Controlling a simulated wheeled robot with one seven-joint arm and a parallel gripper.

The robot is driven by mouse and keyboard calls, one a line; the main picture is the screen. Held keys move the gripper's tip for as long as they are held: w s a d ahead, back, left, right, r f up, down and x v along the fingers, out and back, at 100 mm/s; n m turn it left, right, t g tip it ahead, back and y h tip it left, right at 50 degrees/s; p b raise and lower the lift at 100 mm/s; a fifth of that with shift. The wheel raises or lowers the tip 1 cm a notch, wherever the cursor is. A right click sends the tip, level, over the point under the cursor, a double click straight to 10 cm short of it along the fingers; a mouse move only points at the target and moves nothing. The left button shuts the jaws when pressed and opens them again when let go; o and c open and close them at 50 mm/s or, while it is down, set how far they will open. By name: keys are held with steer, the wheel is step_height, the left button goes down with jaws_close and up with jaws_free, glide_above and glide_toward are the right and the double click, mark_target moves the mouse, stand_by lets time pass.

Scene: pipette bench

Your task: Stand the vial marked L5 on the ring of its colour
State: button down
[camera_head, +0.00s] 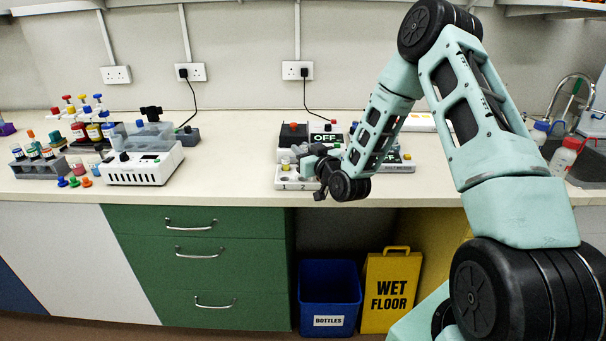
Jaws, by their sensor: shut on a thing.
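My gripper (311,161) is low over the white numbered tray (291,185) at the middle of the bench. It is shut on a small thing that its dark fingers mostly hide. I cannot tell what this thing is. Several small vials with coloured labels stand in a grey rack (40,168) at the far left. Their marks are too small to read, so I cannot pick out L5. I cannot make out any coloured ring for certain.
A white instrument (145,168) and several bottles with coloured caps stand at the left. Small coloured pieces (75,182) lie near the front edge. Devices with "OFF" signs (325,138) stand behind my gripper. The counter (230,165) between the two groups is clear.

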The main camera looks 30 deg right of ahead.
steer(key=shift+f+p, duration=0.4)
steer(key=shift+f, duration=2.85)
steer(key=shift+f, duration=0.1)
steer(key=c, duration=1.3)
jaws_free()
steer(key=shift+o, duration=0.2)
